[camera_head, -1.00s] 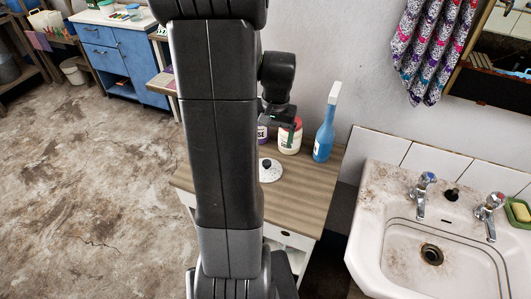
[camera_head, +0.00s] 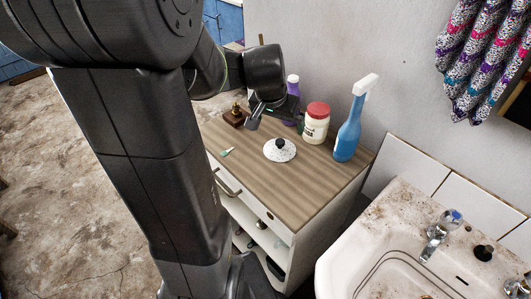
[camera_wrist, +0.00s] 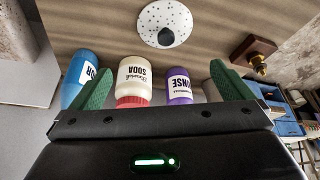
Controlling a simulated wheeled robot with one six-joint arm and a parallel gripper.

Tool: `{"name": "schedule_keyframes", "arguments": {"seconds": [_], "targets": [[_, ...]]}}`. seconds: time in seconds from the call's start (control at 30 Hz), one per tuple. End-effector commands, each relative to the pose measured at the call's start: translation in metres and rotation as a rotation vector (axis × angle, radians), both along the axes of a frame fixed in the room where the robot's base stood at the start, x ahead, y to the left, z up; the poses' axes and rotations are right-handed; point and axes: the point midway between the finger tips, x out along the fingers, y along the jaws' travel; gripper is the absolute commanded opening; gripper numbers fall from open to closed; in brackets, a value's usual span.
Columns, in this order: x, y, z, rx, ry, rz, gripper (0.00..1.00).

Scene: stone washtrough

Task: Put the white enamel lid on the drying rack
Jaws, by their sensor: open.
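The white enamel lid (camera_head: 283,154), speckled and with a black knob, lies knob up on the wood-topped cabinet (camera_head: 268,188). In the wrist view the lid (camera_wrist: 152,18) is beyond the fingers, near the top edge. My gripper (camera_wrist: 162,82) is open and empty, its two green fingers spread apart. In the head view my gripper (camera_head: 270,115) is above the back of the cabinet top, behind the lid and not touching it. I cannot make out a drying rack in these frames.
A blue spray bottle (camera_head: 347,135), a red-capped white jar (camera_head: 315,128) and a purple bottle (camera_head: 292,84) stand behind the lid. A wooden block with a brass piece (camera_head: 236,114) and a small green-tipped item (camera_head: 228,152) are left. A sink (camera_head: 335,262) is right.

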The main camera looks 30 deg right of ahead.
Motion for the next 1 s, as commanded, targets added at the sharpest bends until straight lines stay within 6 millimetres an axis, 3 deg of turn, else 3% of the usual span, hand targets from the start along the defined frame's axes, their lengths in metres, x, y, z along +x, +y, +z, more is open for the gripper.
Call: {"name": "schedule_keyframes", "arguments": {"seconds": [0.17, 0.6, 1.0], "targets": [[0.004, -0.002, -0.010, -0.009, 0.000, -0.009, 1.00], [0.017, -0.024, -0.071, -0.005, -0.001, -0.010, 1.00], [0.027, -0.030, -0.097, -0.006, 0.001, -0.008, 1.00]]}}
